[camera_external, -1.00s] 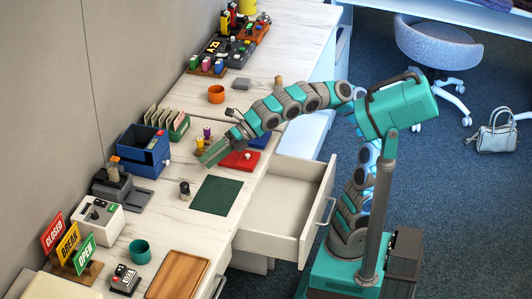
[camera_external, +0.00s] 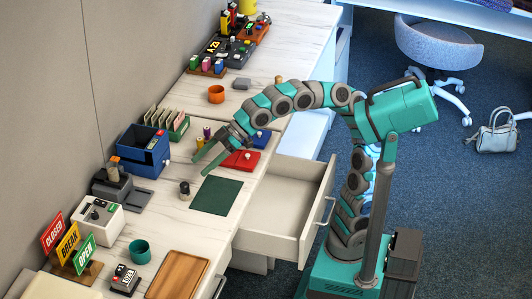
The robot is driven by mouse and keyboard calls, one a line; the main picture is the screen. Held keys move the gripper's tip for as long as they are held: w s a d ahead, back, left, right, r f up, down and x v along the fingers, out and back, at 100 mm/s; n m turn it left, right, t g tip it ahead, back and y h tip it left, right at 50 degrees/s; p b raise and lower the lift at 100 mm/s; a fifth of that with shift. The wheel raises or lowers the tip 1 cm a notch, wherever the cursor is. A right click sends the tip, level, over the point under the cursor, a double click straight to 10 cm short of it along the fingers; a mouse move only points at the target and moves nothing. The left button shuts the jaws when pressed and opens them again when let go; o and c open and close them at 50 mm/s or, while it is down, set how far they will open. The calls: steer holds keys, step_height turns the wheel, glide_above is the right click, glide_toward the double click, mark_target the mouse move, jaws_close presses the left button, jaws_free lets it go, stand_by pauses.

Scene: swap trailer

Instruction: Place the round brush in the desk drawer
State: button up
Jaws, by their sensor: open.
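A small round piece with a dark body and lighter top (camera_external: 185,189), which may be the round brush, stands upright on the desk left of the dark green mat (camera_external: 216,195). It is too small to identify surely. My gripper (camera_external: 199,165) is open, with two green fingers pointing down-left above the desk. It is up and right of that piece, apart from it, and nothing shows between the fingers. The desk drawer (camera_external: 290,200) is pulled out at the desk's front, right of the mat. Its visible floor is empty.
A blue box (camera_external: 145,150), grey stamp-like device (camera_external: 117,181) and white device (camera_external: 97,215) line the wall side. A teal cup (camera_external: 140,250) and wooden tray (camera_external: 178,275) are at the front. The mat is clear.

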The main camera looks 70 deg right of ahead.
mark_target(185, 189)
step_height(185, 189, down, 5)
steer(key=shift+a, duration=0.1)
steer(key=shift+w+r+x, duration=0.1)
steer(key=shift+x, duration=1.2)
steer(key=shift+w+r+x, duration=0.1)
steer(key=shift+w+x, duration=0.05)
steer(key=shift+x, duration=1.15)
steer(key=shift+w+r+x, duration=0.1)
steer(key=shift+x, duration=1.2)
jaws_close()
